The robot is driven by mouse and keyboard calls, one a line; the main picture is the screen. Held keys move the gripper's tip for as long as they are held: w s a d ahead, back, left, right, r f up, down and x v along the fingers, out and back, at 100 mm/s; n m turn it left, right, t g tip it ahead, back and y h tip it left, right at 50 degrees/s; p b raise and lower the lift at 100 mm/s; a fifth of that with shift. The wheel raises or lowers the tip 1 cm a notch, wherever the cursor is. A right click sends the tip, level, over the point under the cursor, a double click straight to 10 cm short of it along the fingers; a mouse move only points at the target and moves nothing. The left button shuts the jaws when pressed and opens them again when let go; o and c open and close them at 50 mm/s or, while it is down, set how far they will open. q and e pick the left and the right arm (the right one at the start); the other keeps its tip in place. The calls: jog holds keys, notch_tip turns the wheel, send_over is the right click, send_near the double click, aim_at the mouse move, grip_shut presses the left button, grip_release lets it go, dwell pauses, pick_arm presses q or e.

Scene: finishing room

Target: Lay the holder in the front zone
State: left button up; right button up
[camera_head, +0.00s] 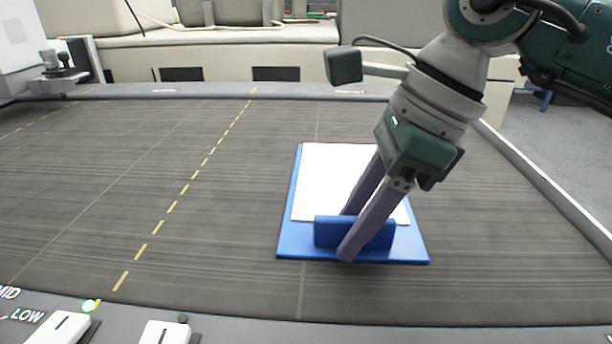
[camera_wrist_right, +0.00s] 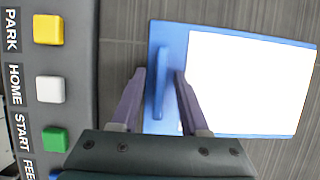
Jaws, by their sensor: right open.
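The holder is a flat blue board (camera_head: 293,244) with a white sheet (camera_head: 335,180) on it and a raised blue ridge (camera_head: 328,231) along its near edge. It lies flat on the dark grey table, right of the dashed yellow line. My right gripper (camera_head: 350,234) is open, its two purple fingers on either side of the ridge. In the right wrist view the ridge (camera_wrist_right: 161,80) stands between the fingers, with a gap at the left finger; contact at the right finger cannot be told. No zone is clearly labelled as front. My left gripper is not in view.
The dark table (camera_head: 120,190) is clear to the left. A control panel with sliders (camera_head: 66,328) runs along the near edge; its yellow (camera_wrist_right: 48,29), white and green buttons show in the right wrist view. A raised rail (camera_head: 560,195) bounds the right side.

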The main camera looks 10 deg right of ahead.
jog(key=v, duration=1.2)
jog(key=shift+r, duration=0.15)
